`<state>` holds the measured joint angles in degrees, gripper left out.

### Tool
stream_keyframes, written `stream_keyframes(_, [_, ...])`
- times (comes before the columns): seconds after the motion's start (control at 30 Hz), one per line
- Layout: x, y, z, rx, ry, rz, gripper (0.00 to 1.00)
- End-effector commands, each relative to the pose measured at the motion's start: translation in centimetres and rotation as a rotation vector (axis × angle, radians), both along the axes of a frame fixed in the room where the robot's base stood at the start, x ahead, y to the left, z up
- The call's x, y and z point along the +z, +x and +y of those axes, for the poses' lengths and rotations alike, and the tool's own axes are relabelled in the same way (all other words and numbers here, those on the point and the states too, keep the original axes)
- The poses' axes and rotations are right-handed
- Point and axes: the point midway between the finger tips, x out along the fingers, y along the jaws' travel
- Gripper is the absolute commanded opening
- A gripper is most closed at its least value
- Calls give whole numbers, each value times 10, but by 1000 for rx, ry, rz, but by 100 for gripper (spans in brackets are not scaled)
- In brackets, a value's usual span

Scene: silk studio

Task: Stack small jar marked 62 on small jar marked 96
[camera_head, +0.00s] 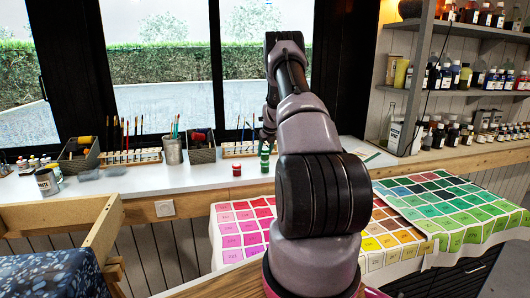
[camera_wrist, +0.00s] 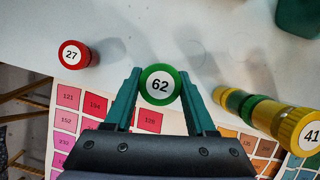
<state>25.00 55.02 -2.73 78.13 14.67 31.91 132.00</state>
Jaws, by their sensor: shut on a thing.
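My gripper (camera_wrist: 160,90) is shut on the small green jar marked 62 (camera_wrist: 160,86), with a finger on each side of it in the wrist view. The white lid label of this jar faces the wrist camera. In the head view, green jar shapes (camera_head: 264,163) show just left of my arm, one above another, near the counter's front edge. I cannot tell whether they touch. No label 96 is readable in either view. What lies directly under jar 62 is hidden in the wrist view.
A red jar marked 27 (camera_wrist: 74,54) stands to the left. A yellow jar marked 41 (camera_wrist: 300,130) tops a yellow and green stack close on the right. Colour charts (camera_head: 240,230) hang over the counter's front edge. Brush holders (camera_head: 173,150) stand further back.

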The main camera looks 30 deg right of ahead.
Motion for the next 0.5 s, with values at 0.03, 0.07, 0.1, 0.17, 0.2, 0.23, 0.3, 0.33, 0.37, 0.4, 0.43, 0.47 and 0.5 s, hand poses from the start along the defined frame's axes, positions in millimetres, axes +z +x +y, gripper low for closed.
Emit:
stream_keyframes(0.03, [-1, 0, 0, 0, 0, 0, 0])
stream_keyframes(0.07, [-1, 0, 0, 0, 0, 0, 0])
stream_keyframes(0.1, [-2, 0, 0, 0, 0, 0, 0])
stream_keyframes(0.17, [-3, 0, 0, 0, 0, 0, 0])
stream_keyframes(0.2, [-4, 0, 0, -1, 0, 0, 0])
stream_keyframes(0.23, [-4, 0, 0, -1, 0, 0, 0])
stream_keyframes(0.3, [-6, 0, 0, 0, 1, 0, 0])
stream_keyframes(0.33, [-6, 0, 0, 0, 1, 0, 0])
stream_keyframes(0.37, [-7, 0, 0, 0, 1, 1, 0])
stream_keyframes(0.4, [-8, 0, 0, 0, 1, 1, 0])
stream_keyframes(0.43, [-9, 0, 0, 0, 1, 1, 0])
stream_keyframes(0.47, [-9, 0, 0, 0, 0, 1, 0])
stream_keyframes(0.5, [-10, 0, 0, 1, 0, 1, 0])
